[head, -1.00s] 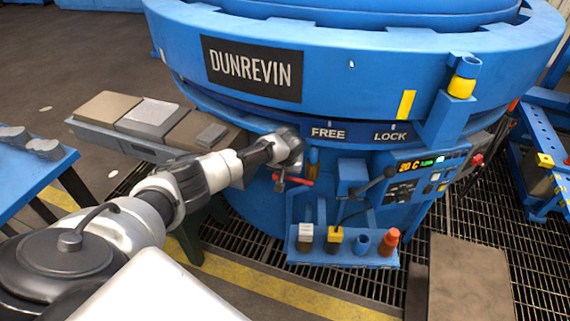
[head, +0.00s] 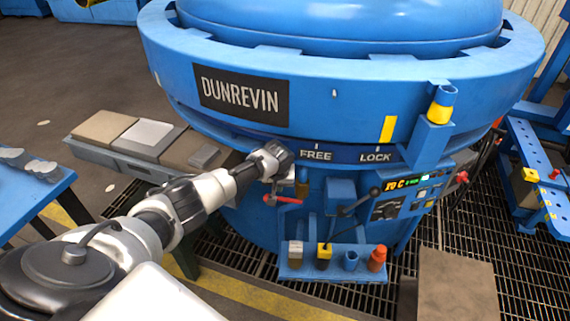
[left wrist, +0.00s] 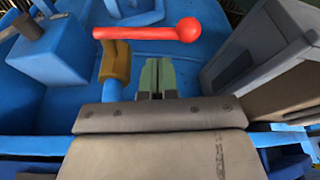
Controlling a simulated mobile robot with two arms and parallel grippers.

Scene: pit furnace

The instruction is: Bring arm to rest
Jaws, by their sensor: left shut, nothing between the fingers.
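My left arm reaches in from the left to the front of the blue furnace (head: 340,105). My left gripper (left wrist: 157,76) is shut and empty, its greenish fingertips together in the left wrist view. In the head view, its wrist is left of the FREE label, above a red-handled lever (head: 286,199). In the left wrist view, the red lever with its ball end (left wrist: 150,32) lies beyond the fingertips, apart from them in the picture. An amber cylinder (left wrist: 116,62) stands just left of the fingers. My right gripper is not in view.
A shelf holds a yellow-and-black piece (head: 324,253) and an orange plug (head: 376,258). A black-knobbed lever (head: 358,202) and control panel (head: 408,197) are to the right. A side bench (head: 120,160) with blocks is behind my arm. Floor grating lies below.

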